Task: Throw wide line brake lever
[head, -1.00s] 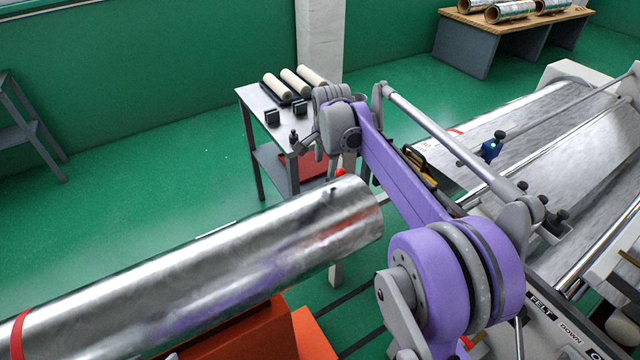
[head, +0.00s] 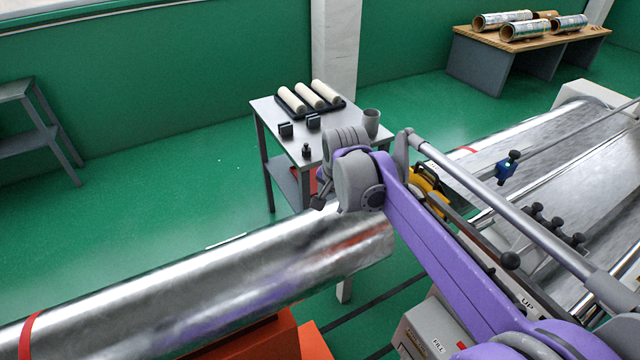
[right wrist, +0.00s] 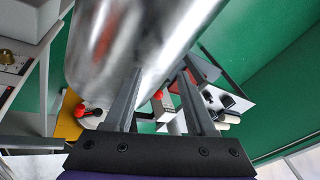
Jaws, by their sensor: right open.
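My right gripper (head: 320,196) is small and partly hidden by my wrist in the head view, beside the far end of the big foil roll (head: 200,280). In the right wrist view its two dark fingers (right wrist: 160,75) are apart, with nothing seen held between them. A red ball knob (right wrist: 80,110) shows left of the fingers, by a yellow part. A second red-tipped part (right wrist: 158,95) shows between the fingers, beyond them. I cannot tell which of these is the wide line brake lever. No red knob is clear in the head view; my right arm covers that area. My left gripper is not in view.
The foil roll also fills the upper middle of the right wrist view (right wrist: 150,35), close to the fingers. A grey side table (head: 262,106) stands behind. The machine with foil webs (head: 545,150) lies to the right. Green floor is free at the left.

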